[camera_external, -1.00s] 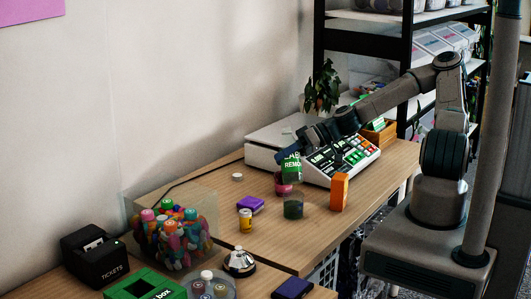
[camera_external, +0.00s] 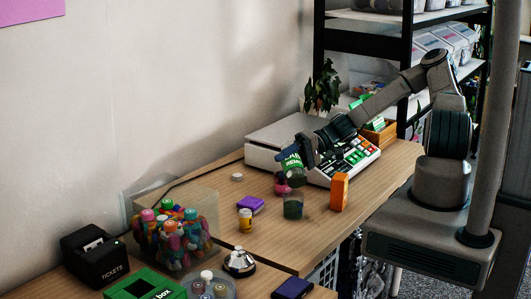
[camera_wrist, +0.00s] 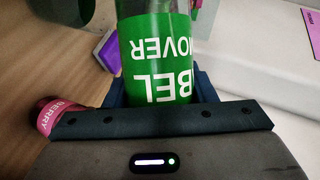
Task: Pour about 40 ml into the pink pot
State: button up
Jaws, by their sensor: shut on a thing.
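My gripper (camera_external: 303,152) is shut on a bottle (camera_external: 291,167) with a green label and white lettering. The bottle is off the table and leans in the external view. In the wrist view the bottle (camera_wrist: 162,55) stands between the fingers, with its label upside down and clear plastic or glass at the picture's top. The pink pot (camera_external: 281,188) stands on the table just below the bottle, partly hidden by it. In the wrist view the pot (camera_wrist: 58,117), marked BERRY, shows at the left edge. I cannot make out any stream of liquid.
A dark green-tinted cup (camera_external: 293,207) stands close in front of the pot. An orange box (camera_external: 339,192) stands to its right, and the cash register (camera_external: 352,155) behind. A purple box (camera_external: 250,204) and yellow can (camera_external: 245,221) are left. Bare wood (camera_external: 290,240) lies in front.

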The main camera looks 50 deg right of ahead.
aim_at(287, 174)
jog(key=shift+f+m+g+y+b, duration=0.35)
jog(key=shift+f+m+b, duration=0.2)
jog(key=shift+f, duration=0.4)
jog(key=shift+f+m+y, duration=0.15)
jog(key=shift+m+y, duration=0.5)
jog(key=shift+m, duration=0.2)
dwell(0.4)
jog(key=shift+s+a, duration=0.15)
jog(key=shift+s+a, duration=0.35)
jog(key=shift+s, duration=0.05)
dwell(0.3)
jog(key=shift+s+a, duration=0.15)
jog(key=shift+f+m, duration=0.1)
jog(key=shift+m, duration=0.2)
dwell(1.7)
